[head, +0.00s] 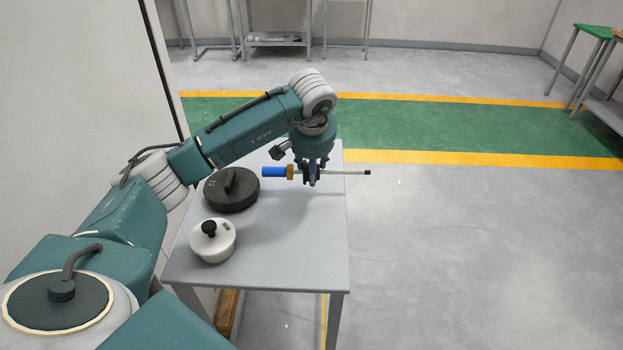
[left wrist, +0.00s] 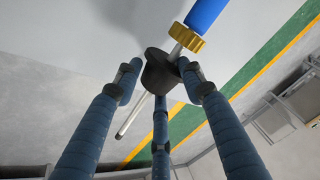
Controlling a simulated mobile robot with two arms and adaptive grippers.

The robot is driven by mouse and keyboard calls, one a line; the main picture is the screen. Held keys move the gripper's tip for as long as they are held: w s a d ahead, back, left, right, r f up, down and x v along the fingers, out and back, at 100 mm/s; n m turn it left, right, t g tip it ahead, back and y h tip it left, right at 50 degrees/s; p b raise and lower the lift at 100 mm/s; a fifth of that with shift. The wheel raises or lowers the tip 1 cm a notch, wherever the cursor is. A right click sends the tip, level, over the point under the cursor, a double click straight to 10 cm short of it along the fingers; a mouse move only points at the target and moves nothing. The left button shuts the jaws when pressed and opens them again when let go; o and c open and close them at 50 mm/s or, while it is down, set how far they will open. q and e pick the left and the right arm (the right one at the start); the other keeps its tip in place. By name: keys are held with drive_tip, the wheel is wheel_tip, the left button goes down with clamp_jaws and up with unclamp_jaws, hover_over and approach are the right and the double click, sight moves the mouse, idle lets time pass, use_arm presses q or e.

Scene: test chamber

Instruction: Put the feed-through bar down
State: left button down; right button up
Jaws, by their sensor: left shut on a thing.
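The feed-through bar (head: 345,172) has a blue handle, a brass-coloured collar and a thin pale rod with a dark tip. My left gripper (head: 312,180) is shut on it near the collar. The bar lies roughly level across the fingers, handle to the left, and its tip reaches out past the table's right edge. In the left wrist view the bar (left wrist: 134,116) passes between the fingers of my left gripper (left wrist: 160,80), with a dark piece partly hiding the rod. The gripper seems to be above the table (head: 300,262); the exact height is unclear. My right gripper is out of view.
A dark round object with a raised handle (head: 231,192) and a white pot with a black knob (head: 212,243) stand on the table's left side. The table's front right part is bare. Open floor lies to the right.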

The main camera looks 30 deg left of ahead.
use_arm(q)
drive_tip(key=shift+f, duration=0.5)
wheel_tip(320, 180, down, 3)
drive_tip(key=shift+r+p, duration=0.1)
drive_tip(key=shift+p, duration=0.2)
drive_tip(key=shift+f, duration=0.4)
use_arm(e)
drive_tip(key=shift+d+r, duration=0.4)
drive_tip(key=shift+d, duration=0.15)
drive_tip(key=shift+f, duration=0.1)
use_arm(q)
drive_tip(key=c, duration=1.1)
unclamp_jaws()
drive_tip(key=shift+f, duration=0.1)
